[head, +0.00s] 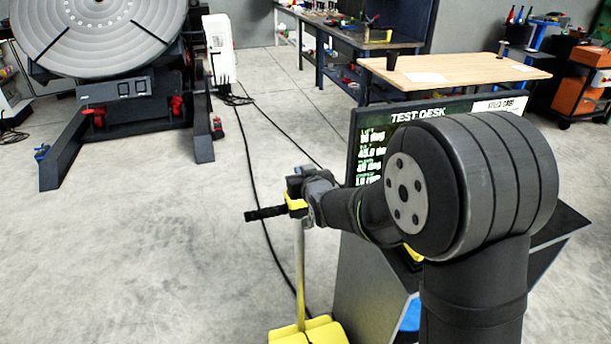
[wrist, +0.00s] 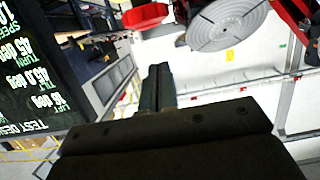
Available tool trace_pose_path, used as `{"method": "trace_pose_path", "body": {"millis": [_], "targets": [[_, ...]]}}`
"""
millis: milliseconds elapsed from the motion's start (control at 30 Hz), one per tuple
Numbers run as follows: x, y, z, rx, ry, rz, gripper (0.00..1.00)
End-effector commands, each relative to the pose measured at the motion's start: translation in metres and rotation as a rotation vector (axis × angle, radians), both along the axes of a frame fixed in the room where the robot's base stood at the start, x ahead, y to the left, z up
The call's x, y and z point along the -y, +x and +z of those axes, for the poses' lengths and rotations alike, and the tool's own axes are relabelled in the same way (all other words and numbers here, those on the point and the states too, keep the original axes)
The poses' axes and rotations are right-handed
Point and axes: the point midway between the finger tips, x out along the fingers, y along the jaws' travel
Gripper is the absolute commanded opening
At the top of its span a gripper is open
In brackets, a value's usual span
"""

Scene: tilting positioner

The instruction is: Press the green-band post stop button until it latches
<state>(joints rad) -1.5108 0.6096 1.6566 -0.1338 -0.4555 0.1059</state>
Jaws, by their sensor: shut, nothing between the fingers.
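My gripper (head: 265,213) points left in the head view, with its dark fingers together and nothing between them. In the wrist view the shut fingers (wrist: 157,80) stick up from the dark gripper body. A post (head: 300,265) with a pale pole and a yellow base stands on the floor below my wrist in the head view. A yellow part (head: 297,207) shows at its top, right by my wrist; I cannot tell whether they touch. No green band or stop button can be made out in either view, so I cannot tell if this is the green-band post.
The test desk (head: 365,150) with its screen stands right of the post, partly behind my arm; the screen (wrist: 40,75) is upside down in the wrist view. The positioner's round table (head: 95,30) is at the back left. Cables cross the floor; open floor lies left.

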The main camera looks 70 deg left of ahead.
Motion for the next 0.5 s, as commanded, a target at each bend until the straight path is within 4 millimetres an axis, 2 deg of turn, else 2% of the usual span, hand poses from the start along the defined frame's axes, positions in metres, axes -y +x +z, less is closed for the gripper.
{"method": "trace_pose_path", "body": {"millis": [33, 200, 500], "targets": [[0.001, 0.000, -0.011, -0.001, -0.007, 0.000, 0.00], [0.001, 0.000, -0.027, 0.000, -0.003, 0.000, 0.00], [0.002, 0.000, -0.031, 0.000, -0.003, -0.001, 0.00]]}}
